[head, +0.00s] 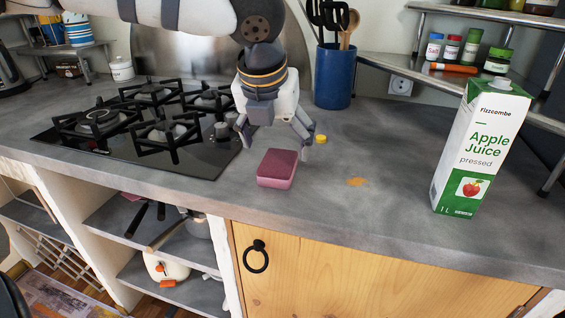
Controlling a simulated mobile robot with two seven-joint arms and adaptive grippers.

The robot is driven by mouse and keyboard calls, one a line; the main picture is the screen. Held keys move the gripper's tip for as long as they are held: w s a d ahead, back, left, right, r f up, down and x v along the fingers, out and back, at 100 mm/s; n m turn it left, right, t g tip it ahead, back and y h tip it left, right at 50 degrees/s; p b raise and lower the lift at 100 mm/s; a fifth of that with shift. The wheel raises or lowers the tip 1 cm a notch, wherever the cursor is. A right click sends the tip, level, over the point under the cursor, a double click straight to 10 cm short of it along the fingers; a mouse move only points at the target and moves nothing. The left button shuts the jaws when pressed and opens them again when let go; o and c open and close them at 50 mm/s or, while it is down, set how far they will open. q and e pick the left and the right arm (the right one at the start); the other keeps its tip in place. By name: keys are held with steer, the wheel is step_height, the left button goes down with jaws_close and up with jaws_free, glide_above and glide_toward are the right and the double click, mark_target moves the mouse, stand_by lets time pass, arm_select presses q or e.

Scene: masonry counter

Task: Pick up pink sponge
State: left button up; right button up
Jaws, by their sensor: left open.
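The pink sponge (277,169) lies flat on the grey counter (340,215), to the right of the stove and close to the counter's front edge. My left gripper (276,146) points down just behind and above the sponge, with its fingers spread apart. It is open and holds nothing. Whether a fingertip touches the sponge cannot be told. My right gripper is not in view.
A juice carton (480,147) stands at the right. A small yellow cap (320,139) and an orange-brown stain (356,182) are near the sponge. The gas stove (150,125) is at the left, a blue utensil holder (333,80) behind. Counter between sponge and carton is mostly free.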

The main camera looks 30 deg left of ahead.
mark_target(277, 163)
arm_select(q)
steer(key=x, duration=0.7)
steer(key=shift+w+a, duration=0.2)
steer(key=shift+a, duration=0.1)
steer(key=shift+f, duration=0.3)
steer(key=c, duration=0.8)
